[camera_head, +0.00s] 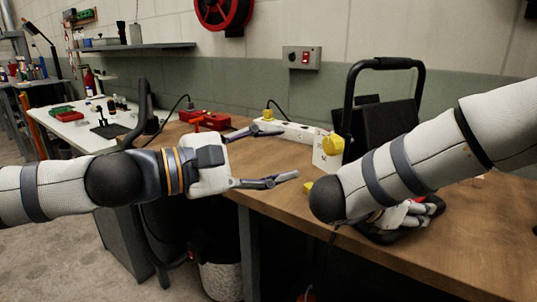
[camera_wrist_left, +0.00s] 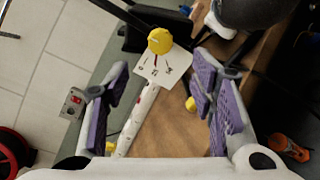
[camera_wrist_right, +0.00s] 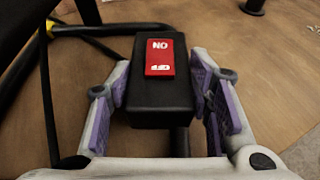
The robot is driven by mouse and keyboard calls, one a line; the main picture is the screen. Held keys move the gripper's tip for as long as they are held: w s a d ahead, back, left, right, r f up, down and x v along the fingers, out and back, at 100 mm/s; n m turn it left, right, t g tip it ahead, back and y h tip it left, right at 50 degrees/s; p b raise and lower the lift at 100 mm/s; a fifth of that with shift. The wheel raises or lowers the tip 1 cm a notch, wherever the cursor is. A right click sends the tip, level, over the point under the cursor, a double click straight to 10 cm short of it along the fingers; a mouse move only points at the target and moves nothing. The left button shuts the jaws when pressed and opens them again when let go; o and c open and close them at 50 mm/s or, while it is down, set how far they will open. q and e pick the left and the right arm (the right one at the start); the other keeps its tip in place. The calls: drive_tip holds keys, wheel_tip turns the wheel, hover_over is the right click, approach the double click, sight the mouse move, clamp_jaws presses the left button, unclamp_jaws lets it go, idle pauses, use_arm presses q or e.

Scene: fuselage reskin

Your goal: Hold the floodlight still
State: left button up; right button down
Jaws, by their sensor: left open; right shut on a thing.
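The floodlight (camera_head: 392,125) stands on the wooden bench at the right, a dark panel in a black tubular frame; my right arm hides part of it. My right gripper (camera_head: 425,212) is low at its base. In the right wrist view its fingers are shut on the sides of a black switch box (camera_wrist_right: 160,98) with a red rocker switch (camera_wrist_right: 160,58) marked ON and OFF. My left gripper (camera_head: 287,153) is open and empty over the bench, left of a white panel (camera_head: 325,157) with a yellow knob (camera_head: 333,145). In the left wrist view the knob (camera_wrist_left: 160,40) is beyond the fingertips.
A white power strip (camera_head: 292,131) with a yellow plug (camera_head: 268,115) lies along the back of the bench. A red object (camera_head: 205,119) lies behind my left gripper. A white table (camera_head: 85,132) with small items is at the left. A wall switch box (camera_head: 301,58) hangs above.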

use_arm(q)
drive_tip(key=shift+s+a, duration=0.35)
drive_tip(key=shift+a, duration=0.3)
use_arm(e)
drive_tip(key=c, duration=0.7)
unclamp_jaws()
